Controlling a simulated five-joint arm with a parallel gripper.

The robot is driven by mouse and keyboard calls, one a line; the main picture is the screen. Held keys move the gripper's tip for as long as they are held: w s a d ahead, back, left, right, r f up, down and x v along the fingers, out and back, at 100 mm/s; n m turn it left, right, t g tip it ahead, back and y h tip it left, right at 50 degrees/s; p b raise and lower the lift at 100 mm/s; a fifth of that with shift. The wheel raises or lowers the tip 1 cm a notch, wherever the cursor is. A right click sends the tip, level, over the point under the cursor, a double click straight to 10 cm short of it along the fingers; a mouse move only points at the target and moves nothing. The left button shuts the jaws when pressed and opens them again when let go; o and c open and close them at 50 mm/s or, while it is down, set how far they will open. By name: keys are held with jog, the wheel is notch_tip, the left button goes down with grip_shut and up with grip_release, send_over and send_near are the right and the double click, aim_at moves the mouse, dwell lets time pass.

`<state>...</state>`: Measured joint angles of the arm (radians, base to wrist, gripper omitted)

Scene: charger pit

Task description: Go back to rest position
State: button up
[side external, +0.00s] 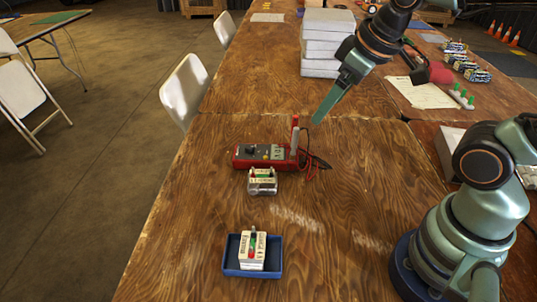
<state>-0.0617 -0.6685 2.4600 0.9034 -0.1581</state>
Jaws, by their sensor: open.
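My gripper (320,116) hangs above the wooden table, behind and to the right of the red multimeter. One long green finger shows clearly, pointing down and left. The other finger is hard to make out. My gripper is open, and I see nothing held in it. A small white block with red and green parts (253,250) sits in a blue tray (231,269) at the front of the table. A similar block with a metallic front (262,182) stands just in front of the red multimeter (246,156). Both blocks are well below and apart from my gripper.
A stack of white boxes (327,40) stands behind my gripper. Several small battery-like packs (466,66) and a paper sheet (418,94) lie at the back right. White chairs (186,90) stand left.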

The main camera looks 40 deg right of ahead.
jog(key=m, duration=0.1)
jog(key=d, duration=0.1)
jog(key=d+m, duration=0.1)
jog(key=shift+s+r+m, duration=0.25)
jog(key=shift+s+m, duration=0.05)
jog(key=shift+s, duration=0.05)
jog(key=shift+a, duration=0.1)
dwell(0.7)
